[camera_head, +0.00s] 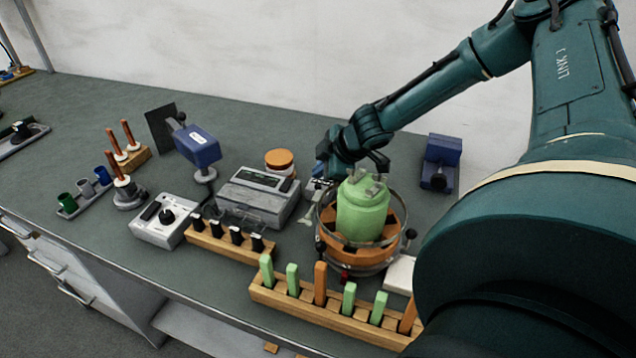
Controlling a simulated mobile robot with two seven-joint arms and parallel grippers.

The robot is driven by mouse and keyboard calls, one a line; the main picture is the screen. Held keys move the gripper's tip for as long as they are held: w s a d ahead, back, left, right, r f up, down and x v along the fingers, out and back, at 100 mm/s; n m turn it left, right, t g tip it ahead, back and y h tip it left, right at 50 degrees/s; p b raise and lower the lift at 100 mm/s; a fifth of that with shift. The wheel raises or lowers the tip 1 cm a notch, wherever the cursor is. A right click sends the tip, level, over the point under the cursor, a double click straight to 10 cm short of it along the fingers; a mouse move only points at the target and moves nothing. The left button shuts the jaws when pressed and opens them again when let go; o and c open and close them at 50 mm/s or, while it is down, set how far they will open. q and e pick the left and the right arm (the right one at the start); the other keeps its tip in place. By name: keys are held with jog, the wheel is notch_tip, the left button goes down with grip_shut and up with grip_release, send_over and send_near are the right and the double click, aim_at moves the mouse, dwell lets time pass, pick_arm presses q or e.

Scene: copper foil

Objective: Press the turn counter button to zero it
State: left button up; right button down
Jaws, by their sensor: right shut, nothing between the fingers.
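A grey box with a dark display strip (258,193), which looks like the turn counter, sits mid-bench. Its button is too small to make out clearly. My right arm reaches in from the right, and my right gripper (318,184) is shut and empty. It is low, just right of the grey box and left of the green jar (362,212). I cannot tell whether its tips touch anything. The jar stands in a round orange holder with a metal ring (395,240). My left gripper is not in view.
A light grey control box with a black knob (165,219) stands left of the counter. Wooden racks (305,308) hold green and orange sticks along the front. An orange-lidded jar (279,160) and blue devices (196,146) stand behind.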

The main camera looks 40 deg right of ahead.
aim_at(320, 187)
notch_tip(320, 187, up, 4)
jog(key=p, duration=0.3)
jog(key=shift+r, duration=0.15)
dwell(0.7)
